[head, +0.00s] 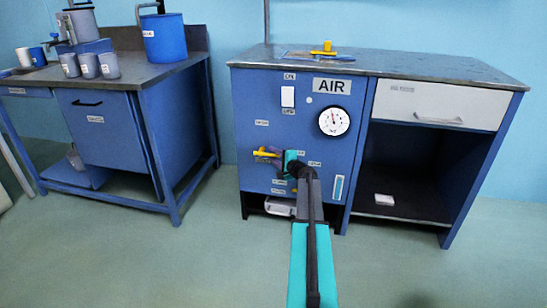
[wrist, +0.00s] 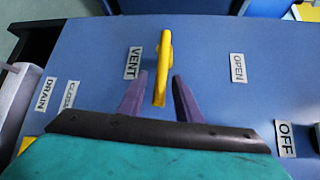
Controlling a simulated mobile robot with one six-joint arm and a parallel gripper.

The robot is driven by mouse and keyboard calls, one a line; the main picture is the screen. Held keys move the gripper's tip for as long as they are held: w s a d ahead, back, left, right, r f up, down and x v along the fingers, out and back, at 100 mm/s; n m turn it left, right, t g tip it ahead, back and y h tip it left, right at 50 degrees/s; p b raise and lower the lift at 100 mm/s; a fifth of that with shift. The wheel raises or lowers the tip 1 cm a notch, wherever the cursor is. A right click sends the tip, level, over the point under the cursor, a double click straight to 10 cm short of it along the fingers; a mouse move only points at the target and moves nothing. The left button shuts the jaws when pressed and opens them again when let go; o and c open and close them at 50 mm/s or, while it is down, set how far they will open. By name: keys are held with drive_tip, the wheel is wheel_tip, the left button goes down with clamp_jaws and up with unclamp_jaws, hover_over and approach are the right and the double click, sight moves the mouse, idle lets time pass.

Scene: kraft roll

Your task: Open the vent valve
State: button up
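The vent valve's yellow lever (wrist: 162,70) is on the blue panel, beside the VENT label (wrist: 133,63). In the head view the lever (head: 264,153) lies roughly horizontal, left of my gripper (head: 278,158). In the wrist view, the purple fingers of my gripper (wrist: 160,80) stand on either side of the lever, with a narrow gap visible on each side. My gripper is open and not clamped on it. The OPEN label (wrist: 238,68) is to the right; a partly unreadable label (wrist: 70,94) is to the left. My gripper's body hides part of the panel.
The panel carries a pressure gauge (head: 334,121), an AIR label (head: 332,86) and a white switch plate (head: 288,96). DRAIN (wrist: 44,98) and OFF (wrist: 285,138) labels flank my gripper. The floor in front is clear.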

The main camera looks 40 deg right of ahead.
clamp_jaws()
drive_tip(key=shift+a, duration=0.1)
